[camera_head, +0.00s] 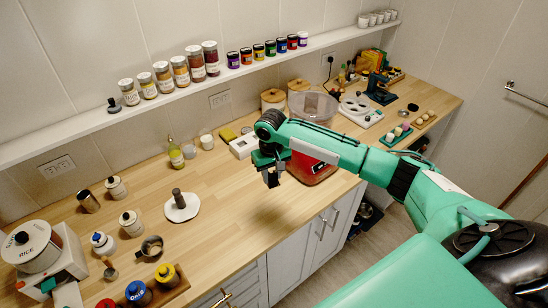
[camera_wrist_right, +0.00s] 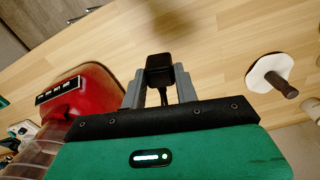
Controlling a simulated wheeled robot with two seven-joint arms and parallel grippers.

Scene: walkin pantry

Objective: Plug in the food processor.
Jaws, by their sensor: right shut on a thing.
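My right gripper (camera_head: 271,176) is shut on a black plug (camera_wrist_right: 160,69), held above the counter. A short piece of dark cord shows below the plug between the fingers in the wrist view; the rest is hidden. The food processor has a red base (camera_head: 312,168) and a clear bowl (camera_head: 314,105). It stands right of the gripper, partly behind my arm; its red base (camera_wrist_right: 82,100) is left of the plug in the wrist view. Wall outlets are at the left (camera_head: 57,166) and middle (camera_head: 220,99). A right outlet (camera_head: 327,59) has a black plug in it. My left gripper is not in view.
A wall shelf (camera_head: 150,105) with several jars and spice tins runs above the outlets. Bare wood lies left of the gripper.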

